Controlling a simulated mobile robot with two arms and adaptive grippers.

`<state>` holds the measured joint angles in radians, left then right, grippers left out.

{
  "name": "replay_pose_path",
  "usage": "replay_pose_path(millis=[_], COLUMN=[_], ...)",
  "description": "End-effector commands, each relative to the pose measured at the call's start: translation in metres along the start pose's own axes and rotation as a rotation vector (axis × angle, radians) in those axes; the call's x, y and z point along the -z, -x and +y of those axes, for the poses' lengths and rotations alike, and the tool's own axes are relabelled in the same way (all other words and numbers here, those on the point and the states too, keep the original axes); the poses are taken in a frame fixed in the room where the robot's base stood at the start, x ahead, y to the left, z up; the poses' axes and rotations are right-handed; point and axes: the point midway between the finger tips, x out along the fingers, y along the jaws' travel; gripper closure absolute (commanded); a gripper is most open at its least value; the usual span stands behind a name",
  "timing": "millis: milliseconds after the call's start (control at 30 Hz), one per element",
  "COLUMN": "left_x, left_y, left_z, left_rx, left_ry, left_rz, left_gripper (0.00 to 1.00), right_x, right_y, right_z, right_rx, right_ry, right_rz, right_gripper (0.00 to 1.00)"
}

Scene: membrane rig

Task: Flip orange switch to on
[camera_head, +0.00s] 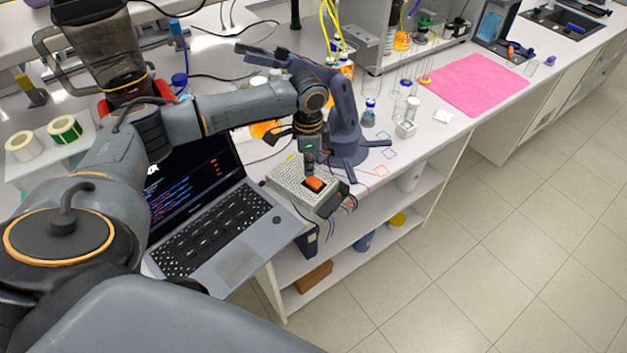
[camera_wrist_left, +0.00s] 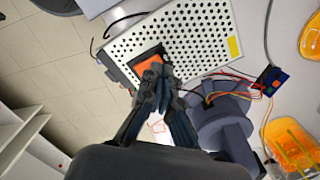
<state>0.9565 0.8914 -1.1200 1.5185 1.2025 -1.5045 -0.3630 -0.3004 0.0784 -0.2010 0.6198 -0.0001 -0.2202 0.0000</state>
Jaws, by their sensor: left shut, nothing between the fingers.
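The orange switch (camera_head: 314,184) sits in a dark frame on a perforated, light metal power supply box (camera_head: 291,184) at the bench edge. My left gripper (camera_head: 310,171) is shut and empty, pointing down right at the switch. In the left wrist view the orange switch (camera_wrist_left: 149,66) shows just beyond the shut fingertips (camera_wrist_left: 155,78), which cover part of it. I cannot tell whether the tips touch it, or which way the rocker is tilted. My right gripper is not in view.
An open laptop (camera_head: 215,215) stands left of the box. A dark blue-grey desktop arm (camera_head: 346,125) stands just behind it. Coloured wires (camera_head: 349,203) hang from the box's side. Glassware and a pink mat (camera_head: 474,84) lie farther right. Open floor lies in front.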

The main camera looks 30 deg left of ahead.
Motion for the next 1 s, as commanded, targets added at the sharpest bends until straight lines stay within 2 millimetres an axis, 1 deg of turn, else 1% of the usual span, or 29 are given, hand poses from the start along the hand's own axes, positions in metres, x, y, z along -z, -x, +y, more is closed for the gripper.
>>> replay_pose_path(millis=[567, 1000], left_x=[0.0, 0.0001], left_y=[-0.0002, -0.0061], left_z=[0.0, -0.0001], left_rx=[0.0, 0.0], left_ry=[0.0, 0.0], left_rz=[0.0, 0.0], left_gripper=[1.0, 1.0], right_x=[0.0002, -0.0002], right_y=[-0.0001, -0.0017], right_z=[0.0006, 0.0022], right_rx=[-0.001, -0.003], right_ry=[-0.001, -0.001], right_rz=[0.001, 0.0], right_gripper=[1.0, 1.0])
